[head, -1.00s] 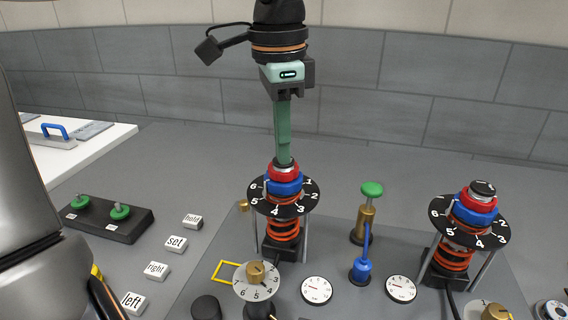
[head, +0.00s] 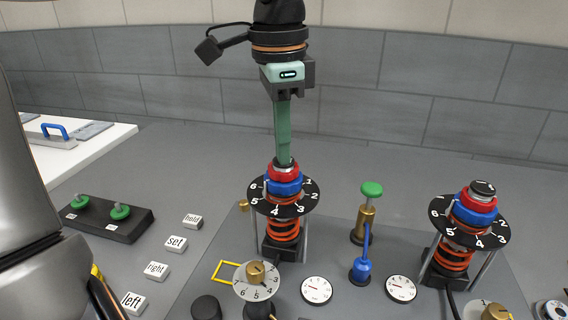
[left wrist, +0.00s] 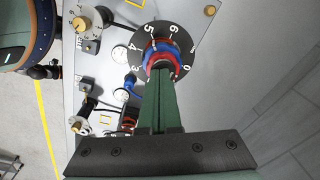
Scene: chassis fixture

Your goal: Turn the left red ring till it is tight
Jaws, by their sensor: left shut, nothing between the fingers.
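The left red ring (head: 271,170) sits on top of a blue ring (head: 284,187) on the left spring post, above a black numbered dial (head: 262,203). My left gripper (head: 284,160) points straight down, with its green fingers shut together and empty. Its tips are over the top of the post, at or just above the red ring; I cannot tell whether they touch it. In the left wrist view the fingers (left wrist: 164,75) reach toward the ring stack and hide part of the red ring (left wrist: 153,61). My right gripper is not in view.
A second spring post with its own red ring (head: 478,201) stands at the right. Between them are a green-topped brass plunger (head: 372,188), a blue lever (head: 362,270) and gauges (head: 317,290). Label blocks (head: 176,244) and a black green-knob box (head: 112,222) lie left.

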